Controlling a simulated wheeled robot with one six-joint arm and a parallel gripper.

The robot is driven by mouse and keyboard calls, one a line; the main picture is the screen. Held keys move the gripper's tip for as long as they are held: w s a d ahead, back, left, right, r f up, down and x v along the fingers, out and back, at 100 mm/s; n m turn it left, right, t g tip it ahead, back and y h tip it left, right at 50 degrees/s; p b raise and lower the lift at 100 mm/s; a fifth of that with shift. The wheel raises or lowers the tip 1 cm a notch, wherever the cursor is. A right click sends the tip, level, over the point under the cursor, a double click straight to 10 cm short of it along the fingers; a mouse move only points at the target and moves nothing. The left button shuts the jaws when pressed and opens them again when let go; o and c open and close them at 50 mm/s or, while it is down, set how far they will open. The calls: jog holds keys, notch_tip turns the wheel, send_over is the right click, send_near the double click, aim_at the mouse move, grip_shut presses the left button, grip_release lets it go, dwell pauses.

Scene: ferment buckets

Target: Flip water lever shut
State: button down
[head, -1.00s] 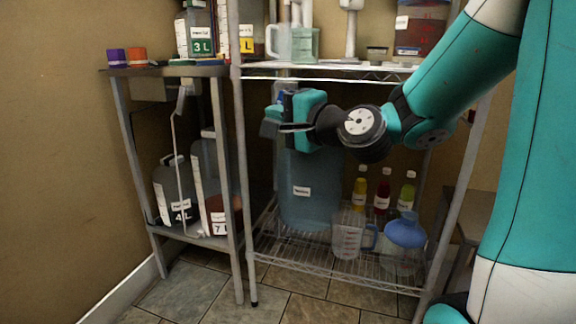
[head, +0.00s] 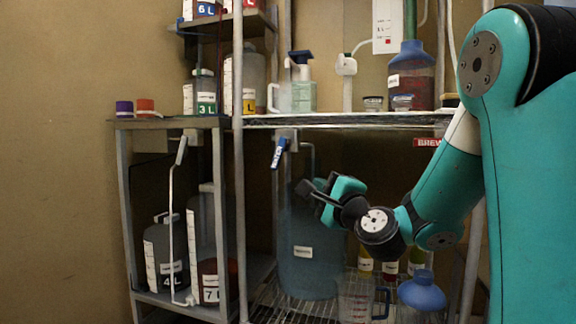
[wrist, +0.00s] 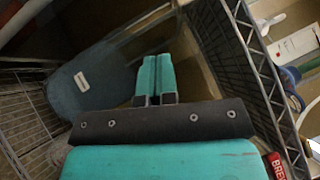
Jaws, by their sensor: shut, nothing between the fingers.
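In the wrist view the teal fingers (wrist: 155,80) are together and hold nothing. I cannot make out the lever in the wrist view.
The large blue jug (head: 305,265) stands on the lower wire shelf; it also shows in the wrist view (wrist: 90,78). A measuring jug (head: 358,300) and blue funnel (head: 422,293) are at right. A red BREW label (head: 427,142) hangs from the upper shelf (head: 340,120).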

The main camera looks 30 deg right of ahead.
jog(key=p, duration=0.5)
send_near(280, 153)
jog(key=w+d+f, duration=0.1)
jog(key=w+d, duration=0.3)
jog(key=shift+w+a+r+p, duration=0.15)
jog(key=shift+w+a+p, duration=0.35)
jog(key=shift+w+p, duration=0.3)
jog(key=shift+w+a+r+p, duration=0.2)
jog(key=shift+w+a+p, duration=0.25)
jog(key=shift+w+p, duration=0.35)
